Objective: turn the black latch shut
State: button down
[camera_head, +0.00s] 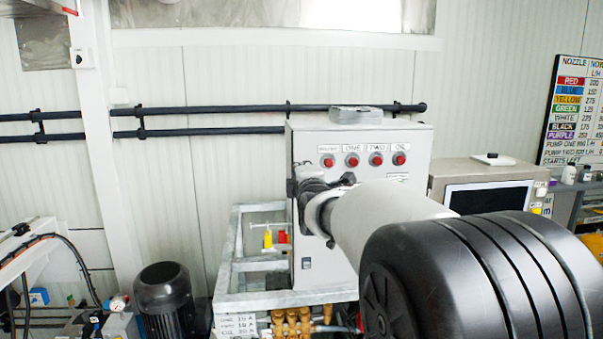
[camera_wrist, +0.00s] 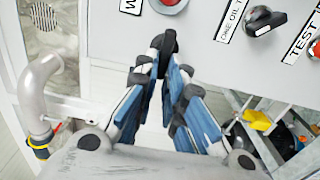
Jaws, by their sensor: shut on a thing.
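The grey control box (camera_head: 360,150) stands in the middle of the head view, with a row of red buttons on its front. My gripper (camera_head: 308,188) is at the left side of its front, below the buttons. In the wrist view its blue-padded fingers (camera_wrist: 166,66) come together at the panel's edge. They are shut on a small black piece, which looks like the black latch (camera_wrist: 170,39). Most of the latch is hidden by the fingers, so its angle is hard to tell. A separate black knob (camera_wrist: 263,21) sits on the panel to the right.
A red button (camera_wrist: 167,4) is close above the fingertips. A grey bent pipe (camera_wrist: 35,90) stands to the left in the wrist view. A galvanized frame (camera_head: 235,300), brass fittings (camera_head: 293,325) and a black motor (camera_head: 165,297) are below and left. A monitor (camera_head: 487,197) stands right.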

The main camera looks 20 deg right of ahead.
jog(key=c, duration=1.7)
grip_release()
jog(key=v, duration=1.2)
jog(key=s+a+f+m+g+y, duration=0.1)
jog(key=s+a+f+m+g, duration=0.3)
jog(key=s+f, duration=0.3)
jog(key=s+a+f+m+g+y, duration=0.2)
jog(key=s+a+f+m+g, duration=0.2)
jog(key=s+f, duration=0.4)
jog(key=s+a+f+m+g+y, duration=0.2)
jog(key=s+a+f+m+g, duration=0.2)
jog(key=s, duration=1.3)
jog(key=shift+s+a+f+m+g, duration=0.1)
jog(key=shift+a+f+m, duration=0.25)
jog(key=shift+f+m, duration=0.25)
jog(key=shift+s+a+f+m+g, duration=0.1)
jog(key=shift+a+f+m, duration=0.25)
jog(key=shift+f, duration=0.35)
jog(key=shift+s+a+f+m+g, duration=0.1)
jog(key=shift+a+f+m, duration=0.2)
jog(key=shift+f+m, duration=0.3)
